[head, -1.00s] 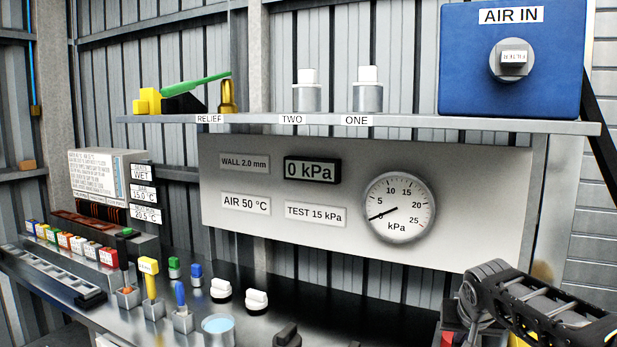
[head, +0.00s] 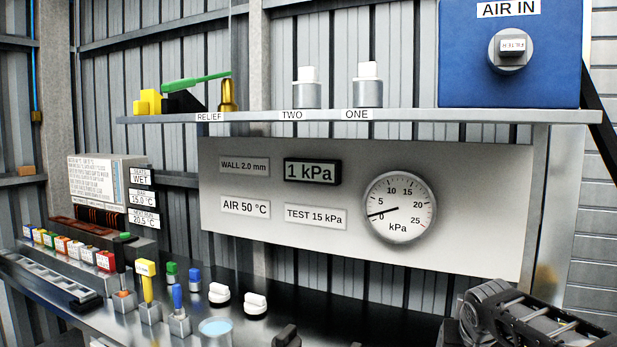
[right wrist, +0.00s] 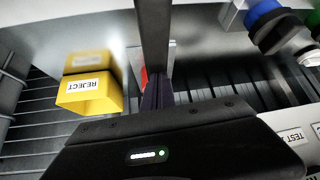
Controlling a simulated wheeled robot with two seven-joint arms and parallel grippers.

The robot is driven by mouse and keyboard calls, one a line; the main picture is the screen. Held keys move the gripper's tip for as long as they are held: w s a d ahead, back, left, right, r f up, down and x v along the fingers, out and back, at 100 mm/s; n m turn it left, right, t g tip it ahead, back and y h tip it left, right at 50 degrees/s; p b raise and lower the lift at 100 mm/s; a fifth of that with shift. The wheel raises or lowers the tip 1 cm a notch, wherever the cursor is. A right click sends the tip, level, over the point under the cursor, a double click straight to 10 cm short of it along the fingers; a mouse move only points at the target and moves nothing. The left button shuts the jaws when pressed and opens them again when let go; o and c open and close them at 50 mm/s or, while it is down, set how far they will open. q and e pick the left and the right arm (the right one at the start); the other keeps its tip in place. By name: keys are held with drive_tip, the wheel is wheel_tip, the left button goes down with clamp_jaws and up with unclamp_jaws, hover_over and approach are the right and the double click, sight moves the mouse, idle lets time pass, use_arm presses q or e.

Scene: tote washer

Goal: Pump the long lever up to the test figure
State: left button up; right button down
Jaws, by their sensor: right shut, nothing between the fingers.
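The digital display (head: 312,171) reads 1 kPa, and the dial gauge (head: 399,208) has its needle just above 0. A plate (head: 315,215) between the other labels gives TEST 15 kPa. A green lever (head: 195,80) lies nearly level on the shelf by the brass RELIEF fitting (head: 227,95). In the right wrist view a dark bar (right wrist: 155,35) runs from the top edge to my right gripper (right wrist: 160,92), shut with nothing between its fingers. I cannot tell whether this bar is the long lever. My left gripper is not in view.
A yellow REJECT box (right wrist: 90,97) is beside the bar in the right wrist view. The shelf (head: 420,115) holds the ONE and TWO fittings and the blue AIR IN box (head: 512,65). Several knobs and coloured handles crowd the bench (head: 120,320) at lower left.

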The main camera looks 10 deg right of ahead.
drive_tip(key=shift+r, duration=0.1)
wheel_tip(320, 180, up, 10)
drive_tip(key=p, duration=0.7)
drive_tip(key=shift+f, duration=0.25)
drive_tip(key=c, duration=2.1)
unclamp_jaws()
drive_tip(key=s+a+r, duration=0.1)
drive_tip(key=r, duration=0.1)
drive_tip(key=s+a+r+m+p, duration=0.1)
drive_tip(key=s+r, duration=0.1)
drive_tip(key=r, duration=0.1)
drive_tip(key=s+a+r+m+h, duration=0.1)
drive_tip(key=r, duration=0.2)
drive_tip(key=shift+s+a+g+p, duration=0.3)
drive_tip(key=shift+s+p, duration=0.05)
drive_tip(key=shift+s, duration=0.05)
drive_tip(key=shift+f, duration=0.1)
